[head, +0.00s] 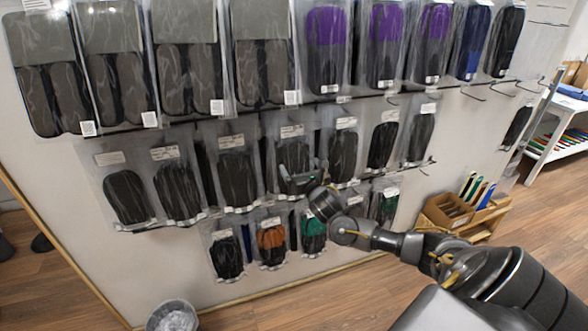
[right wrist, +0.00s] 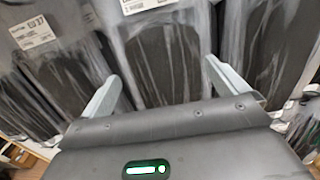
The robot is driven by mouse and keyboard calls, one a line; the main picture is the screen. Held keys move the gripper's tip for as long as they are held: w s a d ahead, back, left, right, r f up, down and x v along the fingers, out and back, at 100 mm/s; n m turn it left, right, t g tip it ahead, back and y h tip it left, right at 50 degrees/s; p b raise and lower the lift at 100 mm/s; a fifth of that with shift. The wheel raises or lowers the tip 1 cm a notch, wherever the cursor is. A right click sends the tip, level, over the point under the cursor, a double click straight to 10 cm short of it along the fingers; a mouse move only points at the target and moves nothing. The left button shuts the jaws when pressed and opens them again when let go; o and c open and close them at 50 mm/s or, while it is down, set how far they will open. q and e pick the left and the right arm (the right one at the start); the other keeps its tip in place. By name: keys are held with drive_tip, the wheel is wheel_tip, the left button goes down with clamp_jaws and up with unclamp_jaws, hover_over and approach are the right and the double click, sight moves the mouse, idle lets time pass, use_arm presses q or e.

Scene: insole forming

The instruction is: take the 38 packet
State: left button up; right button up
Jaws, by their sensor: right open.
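Clear packets with dark insoles hang in rows on the wall. My right gripper (head: 297,180) is in front of a middle-row packet (head: 291,146), covering its lower part. In the right wrist view, the open fingers of my right gripper (right wrist: 162,72) stand on either side of a packet with a dark insole (right wrist: 163,55). Nothing is seen held between them. This packet's white label is cut off at the top edge, so I cannot read its size. The packet to its left (right wrist: 58,65) has a label reading EU 37. My left gripper is not in view.
Neighbouring packets hang close on both sides, such as one on the right (head: 345,155). Larger grey-topped packets (head: 265,60) hang above; smaller packets (head: 271,242) hang below. A wooden box (head: 447,211) stands at right and a bin (head: 172,315) at the bottom left.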

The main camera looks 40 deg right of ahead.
sight(295, 156)
drive_tip(key=shift+p+x, duration=0.85)
drive_tip(key=shift+x, duration=1.45)
drive_tip(key=shift+w+d+r, duration=0.1)
drive_tip(key=shift+w+d, duration=0.2)
drive_tip(key=c, duration=1.4)
